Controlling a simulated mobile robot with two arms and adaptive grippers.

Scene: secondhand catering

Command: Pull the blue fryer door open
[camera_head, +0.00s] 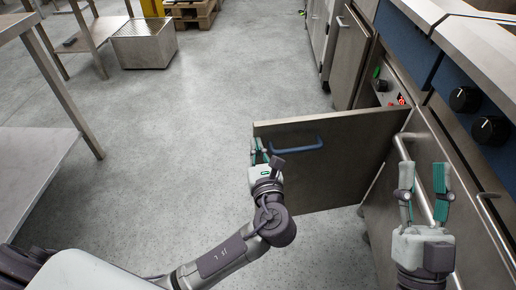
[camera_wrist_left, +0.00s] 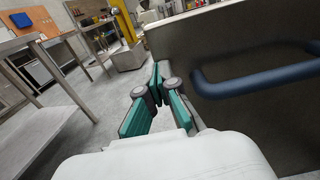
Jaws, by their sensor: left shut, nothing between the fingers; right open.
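The fryer door (camera_head: 345,168) stands swung out from the cabinet on the right, a plain metal panel with a blue bar handle (camera_head: 297,147). In the head view my left gripper (camera_head: 258,146) is at the door's free edge, left of the handle. In the left wrist view the left gripper (camera_wrist_left: 158,78) is shut with nothing between its fingertips, and the blue handle (camera_wrist_left: 255,80) is to its right, apart from it. I cannot tell whether the fingers touch the door. My right gripper (camera_head: 423,168) is open in front of the cabinet fronts, right of the door.
The open fryer compartment shows a red-lit control (camera_head: 401,99) behind the door. Counters with black knobs (camera_head: 464,99) line the right. Metal tables (camera_head: 40,155) stand at the left, and a metal box (camera_head: 144,46) is at the back. The floor between is clear.

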